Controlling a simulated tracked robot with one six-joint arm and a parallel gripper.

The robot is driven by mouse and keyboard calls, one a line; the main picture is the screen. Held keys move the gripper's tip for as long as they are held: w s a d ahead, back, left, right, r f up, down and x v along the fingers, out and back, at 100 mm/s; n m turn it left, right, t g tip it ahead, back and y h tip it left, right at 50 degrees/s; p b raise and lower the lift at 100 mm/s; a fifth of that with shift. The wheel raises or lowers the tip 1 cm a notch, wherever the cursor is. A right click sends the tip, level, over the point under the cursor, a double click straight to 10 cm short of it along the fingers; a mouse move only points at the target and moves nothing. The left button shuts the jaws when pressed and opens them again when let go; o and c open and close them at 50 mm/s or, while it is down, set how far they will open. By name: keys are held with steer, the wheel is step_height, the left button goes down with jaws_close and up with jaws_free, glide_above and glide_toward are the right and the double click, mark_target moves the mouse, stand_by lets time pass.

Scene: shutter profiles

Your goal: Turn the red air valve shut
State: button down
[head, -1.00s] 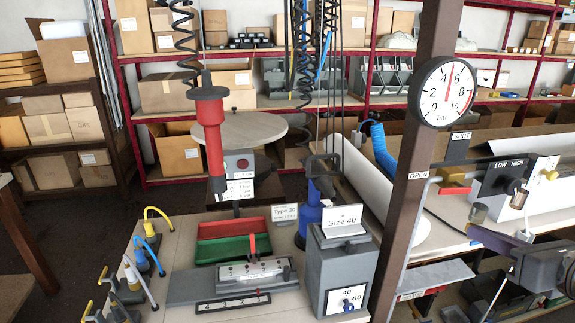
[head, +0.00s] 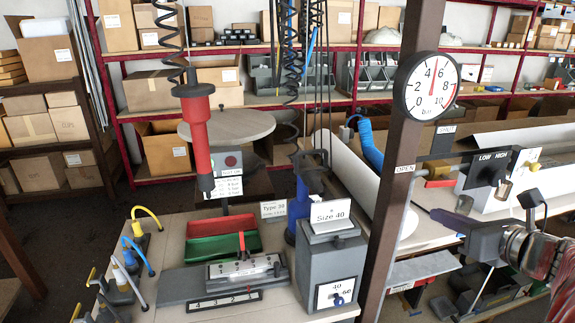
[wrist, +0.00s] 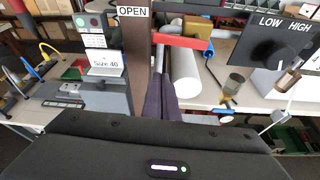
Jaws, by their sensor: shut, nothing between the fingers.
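The red air valve has a red lever (wrist: 183,41) on a brass body (wrist: 197,26) in the wrist view. The lever lies roughly level, reaching left towards the OPEN label (wrist: 132,11). In the head view the brass body (head: 437,169) sits right of the brown post, with the red lever (head: 440,183) below it. The SHUT label (head: 447,129) is above it. My gripper (head: 432,212) is shut and empty, its dark purple fingers pointing left below the valve. In the wrist view my gripper (wrist: 158,78) points towards the lever, with a visible gap; contact cannot be seen.
The brown post (head: 395,190) carries a round pressure gauge (head: 431,86). A white roll (head: 372,185) lies behind the post. A grey Size 40 box (head: 333,265) stands left of it.

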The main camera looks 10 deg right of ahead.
steer(key=shift+w+d+r, duration=0.1)
steer(key=shift+w+r, duration=1.35)
steer(key=shift+w, duration=0.25)
steer(key=shift+d, duration=0.15)
